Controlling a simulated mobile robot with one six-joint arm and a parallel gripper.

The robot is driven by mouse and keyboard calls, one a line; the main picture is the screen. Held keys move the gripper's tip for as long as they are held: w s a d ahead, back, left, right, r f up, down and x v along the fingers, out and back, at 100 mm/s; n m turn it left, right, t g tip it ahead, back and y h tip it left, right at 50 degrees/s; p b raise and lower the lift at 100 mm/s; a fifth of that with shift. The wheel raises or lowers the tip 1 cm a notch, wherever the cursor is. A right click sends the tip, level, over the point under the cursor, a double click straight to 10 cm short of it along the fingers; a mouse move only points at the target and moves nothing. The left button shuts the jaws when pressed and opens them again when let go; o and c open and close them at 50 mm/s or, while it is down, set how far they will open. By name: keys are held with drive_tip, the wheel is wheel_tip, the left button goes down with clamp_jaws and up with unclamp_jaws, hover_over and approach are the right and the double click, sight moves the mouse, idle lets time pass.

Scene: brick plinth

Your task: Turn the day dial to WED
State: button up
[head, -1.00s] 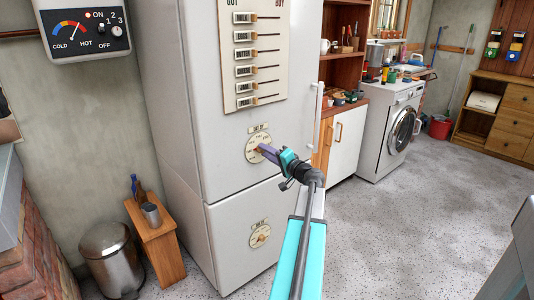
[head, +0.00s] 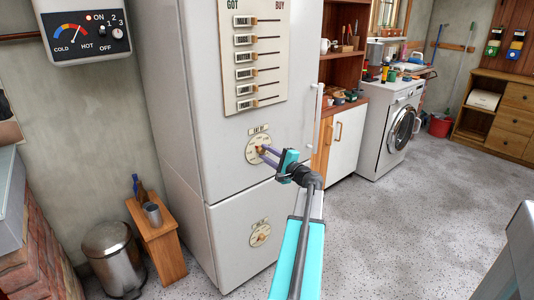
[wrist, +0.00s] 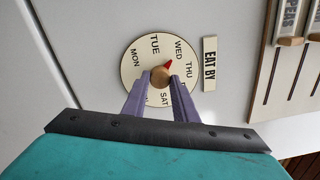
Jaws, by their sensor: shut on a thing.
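The day dial (head: 252,157) is a round cream disc with day names, on the front of the light grey fridge. It fills the middle of the wrist view (wrist: 134,75). Its wooden knob (wrist: 160,77) carries a red pointer (wrist: 168,64). The pointer aims up and right at about WED, with THU just beyond. My gripper (head: 262,150) has its purple fingers shut on the knob, one on each side, as the wrist view shows (wrist: 159,82). The fingers hide part of the lower labels. An EAT BY plate (wrist: 209,63) sits beside the dial.
A second dial (head: 260,235) is on the lower fridge door. A GOT/BUY slider board (head: 265,60) is above the day dial, and a vertical door handle (head: 318,105) is to its right. A stool (head: 165,245) and bin (head: 112,252) stand left. The right floor is clear.

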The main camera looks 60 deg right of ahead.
idle(0.3)
drive_tip(key=o, duration=1.1)
drive_tip(key=shift+s, duration=0.1)
drive_tip(key=v, duration=1.3)
drive_tip(key=shift+s+a+f, duration=0.1)
drive_tip(key=shift+s+a, duration=0.05)
drive_tip(key=shift+s, duration=0.1)
drive_tip(key=shift+w, duration=0.1)
